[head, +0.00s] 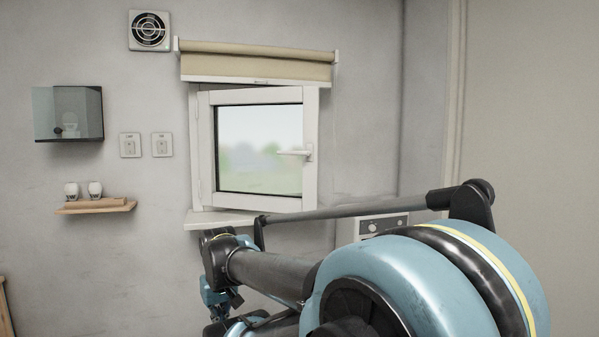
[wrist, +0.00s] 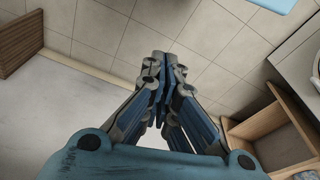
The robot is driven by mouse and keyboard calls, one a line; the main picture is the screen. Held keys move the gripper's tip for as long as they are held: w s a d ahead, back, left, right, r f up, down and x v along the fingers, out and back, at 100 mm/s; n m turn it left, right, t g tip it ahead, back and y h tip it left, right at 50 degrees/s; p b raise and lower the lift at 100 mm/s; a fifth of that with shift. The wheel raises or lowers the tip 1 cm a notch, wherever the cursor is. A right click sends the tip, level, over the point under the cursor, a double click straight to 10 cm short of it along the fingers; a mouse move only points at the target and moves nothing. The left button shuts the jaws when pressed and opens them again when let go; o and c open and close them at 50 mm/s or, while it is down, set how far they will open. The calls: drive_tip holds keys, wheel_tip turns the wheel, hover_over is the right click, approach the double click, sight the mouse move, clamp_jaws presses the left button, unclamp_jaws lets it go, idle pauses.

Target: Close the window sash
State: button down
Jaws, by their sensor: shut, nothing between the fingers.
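The white window sash (head: 312,180) stands ajar in the head view, its right side swung out from the wall into the room and its left side at the window frame (head: 195,150). Its handle (head: 295,152) is on the right side and points left. My gripper (wrist: 164,62) is shut and empty in the wrist view, pointing over a tiled floor. The sash does not show in the wrist view. In the head view my arm is low in front of the window, below the sash and apart from it.
A rolled beige blind (head: 258,66) hangs above the window and a white sill (head: 220,220) juts out below. A glass-fronted cabinet (head: 78,112) and a shelf with cups (head: 95,207) are at left. The wrist view shows an open wooden compartment (wrist: 265,125) at right.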

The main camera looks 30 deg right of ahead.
drive_tip(key=w+d+r+m+t+h, duration=0.1)
drive_tip(key=w+d+r+m+t, duration=0.15)
drive_tip(key=w+d+r, duration=0.65)
drive_tip(key=w+d+r+m+t+h, duration=0.1)
drive_tip(key=w+d+r+m+h, duration=0.2)
drive_tip(key=r, duration=0.9)
drive_tip(key=w+d+r+m+h, duration=0.3)
drive_tip(key=d+r+m, duration=0.1)
drive_tip(key=d+r, duration=1.65)
approach(306, 176)
wheel_tip(306, 176, down, 4)
drive_tip(key=d, duration=0.1)
drive_tip(key=shift+w+d+r+t, duration=0.15)
drive_tip(key=shift+w+d+t, duration=0.3)
drive_tip(key=shift+w+d, duration=0.4)
